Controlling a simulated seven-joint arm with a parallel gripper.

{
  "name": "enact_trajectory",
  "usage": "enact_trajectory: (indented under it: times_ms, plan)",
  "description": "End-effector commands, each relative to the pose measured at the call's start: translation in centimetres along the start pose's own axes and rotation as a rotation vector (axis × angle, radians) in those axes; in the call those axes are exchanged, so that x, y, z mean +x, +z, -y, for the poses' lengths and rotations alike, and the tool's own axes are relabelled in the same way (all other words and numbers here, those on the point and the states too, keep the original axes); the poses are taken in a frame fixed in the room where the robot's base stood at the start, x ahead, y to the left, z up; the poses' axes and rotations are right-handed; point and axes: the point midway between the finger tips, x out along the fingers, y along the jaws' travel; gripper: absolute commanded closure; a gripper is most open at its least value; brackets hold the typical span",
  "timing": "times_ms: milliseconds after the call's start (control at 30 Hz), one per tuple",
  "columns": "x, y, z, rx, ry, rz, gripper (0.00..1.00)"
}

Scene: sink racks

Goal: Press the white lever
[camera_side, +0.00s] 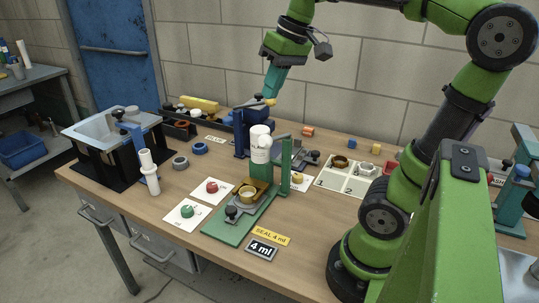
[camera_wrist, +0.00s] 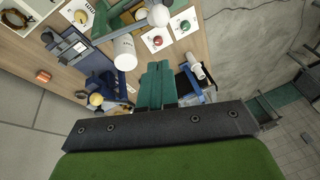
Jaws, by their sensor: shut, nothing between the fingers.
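My gripper (camera_side: 269,94) is shut and empty, its teal fingers pointing down above the back of the bench; the closed fingers also show in the wrist view (camera_wrist: 155,66). A white cylinder with a label (camera_side: 260,146) stands on the green fixture; in the wrist view its round white top (camera_wrist: 124,53) lies left of the fingertips. I cannot tell which white part is the lever.
An orange-yellow knob (camera_side: 270,102) on the blue stand (camera_side: 240,140) lies near the fingertips in the side view. A green baseplate (camera_side: 226,229) carries a brass ring. Red (camera_side: 212,187) and green (camera_side: 187,211) knobs sit on white cards. The front bench edge has free room.

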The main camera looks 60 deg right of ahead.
Motion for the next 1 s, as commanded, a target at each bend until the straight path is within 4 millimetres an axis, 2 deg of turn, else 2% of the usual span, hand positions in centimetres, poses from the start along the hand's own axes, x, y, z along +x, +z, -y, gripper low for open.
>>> enact_trajectory:
  times_ms: [33, 167, 367, 867, 1000]
  plan:
    - [-1.2, -0.6, -0.8, -0.016, 0.007, 0.029, 1.0]
    - [-4.0, -0.8, -1.9, -0.077, -0.003, 0.098, 1.0]
    - [-6.7, 0.0, -1.4, -0.176, -0.059, 0.148, 1.0]
    - [-6.7, 0.5, -0.8, -0.231, -0.09, 0.168, 1.0]
    - [-5.7, 0.7, -0.8, -0.232, -0.09, 0.171, 1.0]
